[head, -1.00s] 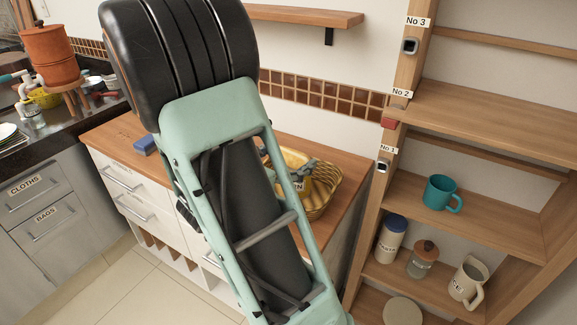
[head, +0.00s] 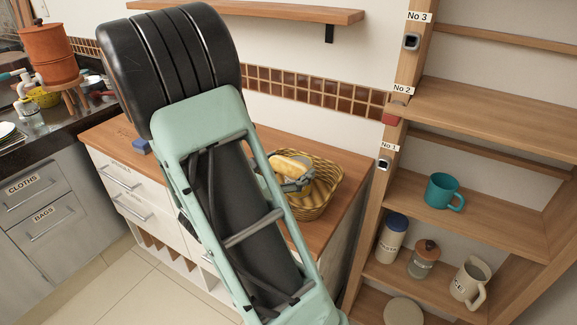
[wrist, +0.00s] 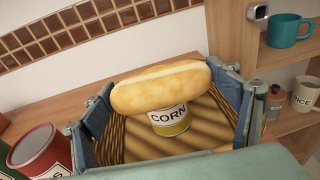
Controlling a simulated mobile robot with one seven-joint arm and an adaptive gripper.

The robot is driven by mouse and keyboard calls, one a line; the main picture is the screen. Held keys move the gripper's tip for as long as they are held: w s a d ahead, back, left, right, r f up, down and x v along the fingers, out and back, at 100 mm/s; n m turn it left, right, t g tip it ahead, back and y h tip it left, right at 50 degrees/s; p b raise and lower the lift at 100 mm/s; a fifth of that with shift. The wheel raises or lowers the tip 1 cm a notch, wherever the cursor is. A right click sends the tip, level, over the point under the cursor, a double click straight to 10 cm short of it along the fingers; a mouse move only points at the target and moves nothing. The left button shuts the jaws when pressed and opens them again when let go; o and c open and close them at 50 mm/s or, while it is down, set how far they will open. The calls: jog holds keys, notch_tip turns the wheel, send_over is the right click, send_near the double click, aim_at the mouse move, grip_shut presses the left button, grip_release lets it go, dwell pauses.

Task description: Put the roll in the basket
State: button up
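The roll (wrist: 160,86) is a long golden bread roll lying crosswise between the two fingers of my gripper (wrist: 162,92) in the wrist view. Its ends meet the fingers. In the head view the roll (head: 290,165) shows over the basket, with part of my gripper (head: 297,183) beside it. The basket (head: 325,190) is yellow wicker and stands on the wooden counter. A can labelled CORN (wrist: 170,121) stands in the basket behind and below the roll, which hides its top. Whether the roll touches the can or basket cannot be told.
A red can (wrist: 38,150) stands left of the basket in the wrist view. A wooden shelf unit (head: 400,150) is close on the right, with a teal mug (head: 442,191) and jars. A blue item (head: 141,146) lies on the counter's left part.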

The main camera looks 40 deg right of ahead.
jog(key=o, duration=0.5)
jog(key=shift+r, duration=0.15)
jog(key=shift+r+p, duration=0.3)
jog(key=shift+p, duration=0.1)
jog(key=v, duration=1.2)
jog(key=shift+a+r, duration=0.1)
jog(key=shift+r, duration=0.05)
